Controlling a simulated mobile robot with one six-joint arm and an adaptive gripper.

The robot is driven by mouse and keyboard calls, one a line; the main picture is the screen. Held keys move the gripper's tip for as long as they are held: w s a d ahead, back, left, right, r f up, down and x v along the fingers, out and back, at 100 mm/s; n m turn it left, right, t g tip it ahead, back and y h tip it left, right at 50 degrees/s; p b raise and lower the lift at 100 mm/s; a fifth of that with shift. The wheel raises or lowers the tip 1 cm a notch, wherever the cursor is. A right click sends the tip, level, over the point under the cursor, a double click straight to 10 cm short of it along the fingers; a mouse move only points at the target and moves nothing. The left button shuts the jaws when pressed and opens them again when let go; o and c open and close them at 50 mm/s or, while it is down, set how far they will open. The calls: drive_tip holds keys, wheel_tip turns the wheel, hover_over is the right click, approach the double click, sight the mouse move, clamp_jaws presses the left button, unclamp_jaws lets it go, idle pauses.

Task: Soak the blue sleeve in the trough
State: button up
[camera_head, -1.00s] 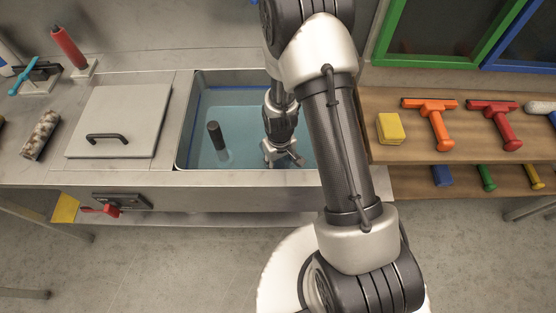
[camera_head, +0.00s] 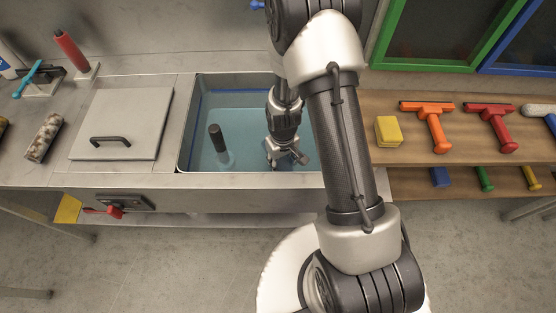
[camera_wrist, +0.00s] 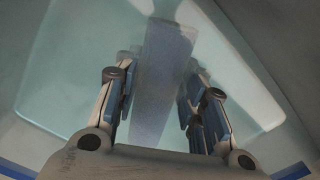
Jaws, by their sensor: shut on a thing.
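The trough (camera_head: 186,128) is a steel basin set in the bench, with a blue line inside and clear bluish water. My gripper (camera_head: 286,158) reaches down into its right part, fingers at or under the water. In the wrist view my gripper (camera_wrist: 160,72) has a finger on each side of the blue-grey sleeve (camera_wrist: 163,85), a long pale shape that looks submerged. It is shut on the sleeve. In the head view I cannot make out the sleeve clearly behind the fingers.
A dark upright post (camera_head: 216,137) stands in the trough's left part. A closed lid (camera_head: 122,125) lies left of it. A red-handled valve (camera_head: 113,211) is on the front. A shelf (camera_head: 385,106) at right holds a yellow sponge (camera_head: 389,131) and orange (camera_head: 430,122) and red (camera_head: 493,124) squeegees.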

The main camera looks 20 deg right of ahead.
sight(282, 162)
wheel_tip(282, 162, up, 18)
drive_tip(key=p, duration=1.2)
drive_tip(key=shift+f, duration=0.15)
idle(1.0)
